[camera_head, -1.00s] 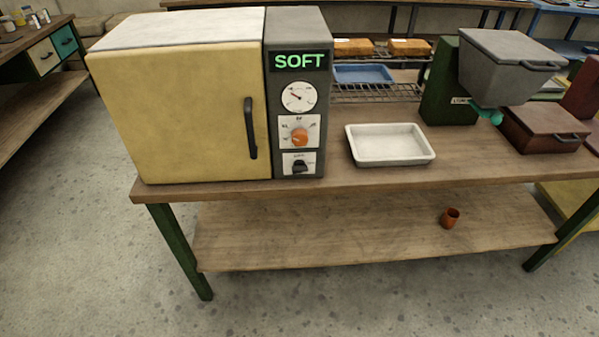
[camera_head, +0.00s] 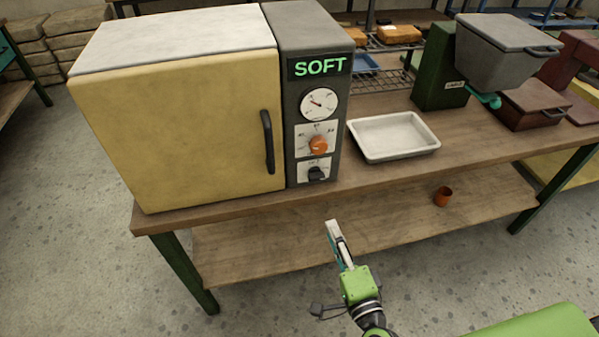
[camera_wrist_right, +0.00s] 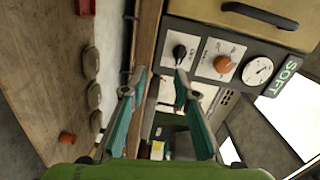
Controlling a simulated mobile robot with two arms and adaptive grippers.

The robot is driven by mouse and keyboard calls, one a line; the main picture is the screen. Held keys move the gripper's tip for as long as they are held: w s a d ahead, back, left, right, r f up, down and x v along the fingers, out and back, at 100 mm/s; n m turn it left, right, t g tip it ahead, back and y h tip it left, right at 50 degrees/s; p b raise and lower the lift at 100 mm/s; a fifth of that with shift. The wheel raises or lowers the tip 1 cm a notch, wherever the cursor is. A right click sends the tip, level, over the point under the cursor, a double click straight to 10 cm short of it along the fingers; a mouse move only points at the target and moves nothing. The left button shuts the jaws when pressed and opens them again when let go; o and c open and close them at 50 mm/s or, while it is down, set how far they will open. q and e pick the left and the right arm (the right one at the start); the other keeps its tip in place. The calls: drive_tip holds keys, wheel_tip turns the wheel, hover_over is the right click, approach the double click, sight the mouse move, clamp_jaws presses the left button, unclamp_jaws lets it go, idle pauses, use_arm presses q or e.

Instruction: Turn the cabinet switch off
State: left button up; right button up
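The cabinet (camera_head: 190,115) has a yellow door and a grey control panel; it stands on the table. Its switch (camera_head: 317,174) is a small black knob on a white plate low on the panel, under an orange dial (camera_head: 318,145). A lit green display (camera_head: 320,66) reads SOFT. My right gripper (camera_head: 333,229) is in front of the table edge, below and apart from the switch. In the right wrist view, the gripper (camera_wrist_right: 160,80) has its teal fingers apart with nothing between them, and the switch (camera_wrist_right: 180,52) shows just beyond the fingertips. My left gripper is not in view.
A white tray (camera_head: 394,137) stands right of the cabinet on the table (camera_head: 460,150). A grey hopper machine (camera_head: 505,60) and a red box (camera_head: 535,105) are farther right. An orange cup (camera_head: 443,196) sits on the lower shelf. The space before the panel is clear.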

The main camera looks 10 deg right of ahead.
wheel_tip(320, 180, up, 4)
drive_tip(key=m, duration=0.2)
drive_tip(key=p, duration=0.1)
approach(317, 180)
drive_tip(key=shift+t+h, duration=0.3)
drive_tip(key=w, duration=0.6)
drive_tip(key=w+p, duration=0.1)
drive_tip(key=w, duration=0.2)
drive_tip(key=shift+w+a+f, duration=0.25)
drive_tip(key=shift+a, duration=0.05)
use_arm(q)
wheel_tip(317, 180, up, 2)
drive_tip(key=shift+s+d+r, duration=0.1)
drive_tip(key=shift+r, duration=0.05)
use_arm(e)
clamp_jaws()
